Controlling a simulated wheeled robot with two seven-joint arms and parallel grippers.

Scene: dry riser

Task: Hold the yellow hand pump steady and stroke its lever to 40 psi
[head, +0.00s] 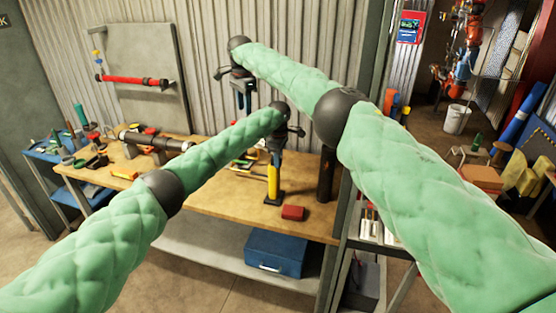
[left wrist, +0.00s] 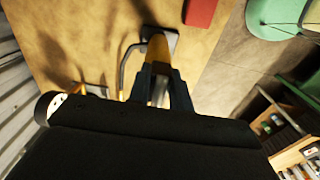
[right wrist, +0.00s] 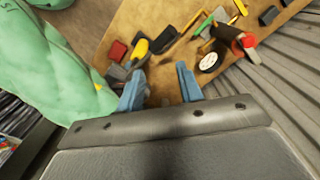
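The yellow hand pump (head: 272,185) stands upright near the bench's front edge. My left gripper (head: 276,152) is at its upper end. In the left wrist view the fingers (left wrist: 159,75) close in on both sides of the yellow barrel (left wrist: 157,49), above a dark base. A thin dark bent bar or hose (left wrist: 124,68) runs beside the barrel; I cannot tell whether it is the lever. My right gripper (head: 244,98) is higher, left of the pump and apart from it. Its blue fingers (right wrist: 160,88) are spread with nothing between them. The pressure reading is not legible.
A red block (head: 293,213) lies right of the pump on the wooden workbench (head: 225,197). A white-faced gauge (right wrist: 208,62) and several tools lie farther along the bench. A dark cylinder (head: 326,175) stands at the right end. A blue toolbox (head: 275,254) sits on the shelf below.

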